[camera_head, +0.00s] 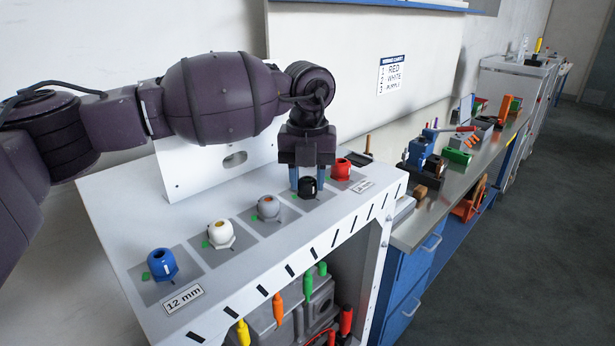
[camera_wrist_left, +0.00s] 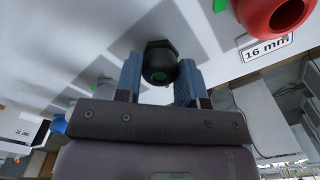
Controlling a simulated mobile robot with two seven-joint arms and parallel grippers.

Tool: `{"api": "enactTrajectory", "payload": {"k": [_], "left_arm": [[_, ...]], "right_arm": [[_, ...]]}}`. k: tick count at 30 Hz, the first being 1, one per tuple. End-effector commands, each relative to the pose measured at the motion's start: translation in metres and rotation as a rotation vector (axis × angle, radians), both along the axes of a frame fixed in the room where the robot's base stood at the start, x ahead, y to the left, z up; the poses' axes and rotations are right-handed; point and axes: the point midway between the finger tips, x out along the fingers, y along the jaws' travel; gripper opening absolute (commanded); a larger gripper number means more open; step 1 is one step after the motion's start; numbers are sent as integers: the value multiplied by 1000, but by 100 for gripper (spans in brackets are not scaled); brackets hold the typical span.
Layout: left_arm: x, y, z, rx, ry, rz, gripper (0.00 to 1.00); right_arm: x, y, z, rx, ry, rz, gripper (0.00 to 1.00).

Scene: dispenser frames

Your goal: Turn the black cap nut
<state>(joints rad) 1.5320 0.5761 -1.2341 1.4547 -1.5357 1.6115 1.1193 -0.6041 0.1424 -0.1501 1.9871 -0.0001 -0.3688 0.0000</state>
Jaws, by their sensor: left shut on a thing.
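The black cap nut (camera_head: 307,188) sits on its grey square on top of the white dispenser frame (camera_head: 245,262), fourth from the left in the row. My left gripper (camera_head: 307,181) comes down over it from above, with its blue fingers on either side. In the left wrist view, the black cap nut (camera_wrist_left: 160,64) lies between the two blue fingertips of my left gripper (camera_wrist_left: 160,78), which is shut on it. A green spot shows in its opening. My right gripper does not show.
Blue (camera_head: 162,265), white (camera_head: 221,234) and grey (camera_head: 268,208) cap nuts stand to the left, and a red one (camera_head: 341,170) stands close on the right. A white upright plate (camera_head: 190,170) is behind. A steel workbench (camera_head: 430,219) with tools is at right.

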Motion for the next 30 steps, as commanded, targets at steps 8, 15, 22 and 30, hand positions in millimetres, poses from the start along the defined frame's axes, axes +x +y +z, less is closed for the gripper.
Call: {"api": "enactTrajectory", "payload": {"k": [8,15,22,30], "left_arm": [[1,0,2,-1,-4,0,59],[0,0,1,-1,-2,-1,62],[1,0,15,-2,-4,-1,62],[1,0,62,-1,-5,1,62]], "right_arm": [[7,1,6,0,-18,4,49],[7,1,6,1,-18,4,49],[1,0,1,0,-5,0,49],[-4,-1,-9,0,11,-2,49]]}}
